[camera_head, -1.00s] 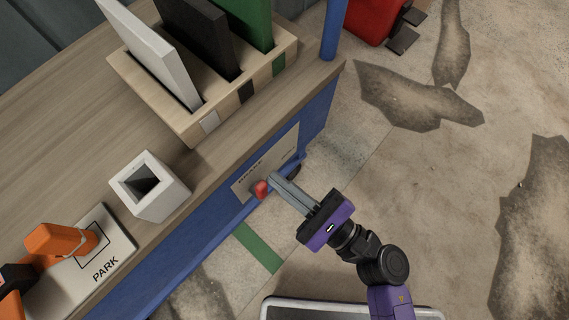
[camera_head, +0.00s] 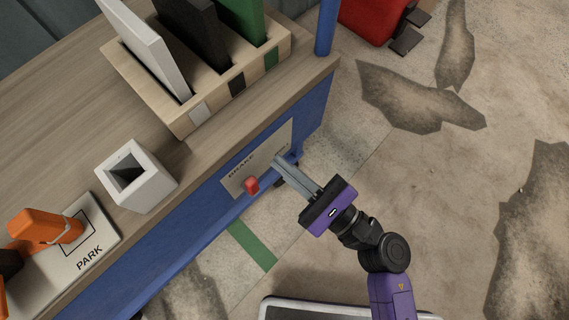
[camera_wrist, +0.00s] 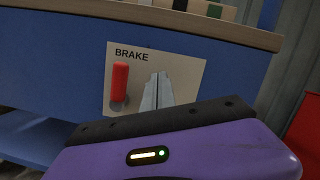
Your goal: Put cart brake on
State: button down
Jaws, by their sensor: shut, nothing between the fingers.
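The cart has a wooden top (camera_head: 60,120) and a blue side (camera_head: 170,235). A pale plate (camera_head: 240,177) lettered BRAKE is on that side; in the wrist view the plate (camera_wrist: 185,68) is seen nearly face on. The red brake handle (camera_head: 251,186) is at the plate's left part; in the wrist view the handle (camera_wrist: 120,82) stands upright under the lettering. My gripper (camera_head: 277,161) is shut and empty, its fingers pointing at the plate to the right of the handle. In the wrist view the fingers (camera_wrist: 158,80) cover the plate's middle. Whether they touch the plate cannot be told.
On the cart top are a slotted wooden rack (camera_head: 185,120) with panels, a white square holder (camera_head: 135,178) and a PARK plate (camera_head: 100,235) with an orange tool (camera_head: 45,227). A blue post (camera_head: 326,28) rises at the corner.

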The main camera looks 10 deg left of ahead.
jog(key=s+d+p, duration=0.2)
jog(key=s+d, duration=0.1)
jog(key=d, duration=0.6)
jog(key=shift+s+d, duration=0.25)
jog(key=shift+s, duration=0.1)
jog(key=w+d+r+m+t+h, duration=0.1)
jog(key=d+r+m+t+h, duration=0.3)
jog(key=m, duration=1.1)
jog(key=d+r+m+t+h, duration=0.3)
jog(key=d+m+t+h, duration=0.2)
jog(key=m, duration=1)
jog(key=s+d+f+m+g+h, duration=0.2)
jog(key=s+m+g+h, duration=0.15)
jog(key=s+m, duration=0.6)
jog(key=s+d+f+m+g+h, duration=0.15)
jog(key=s+m+h, duration=0.4)
jog(key=m, duration=0.75)
notch_tip(320, 180, up, 36)
jog(key=p, duration=3.6)
jog(key=shift+w+d+y, duration=0.25)
jog(key=shift+d+y, duration=0.05)
jog(key=shift+d, duration=0.05)
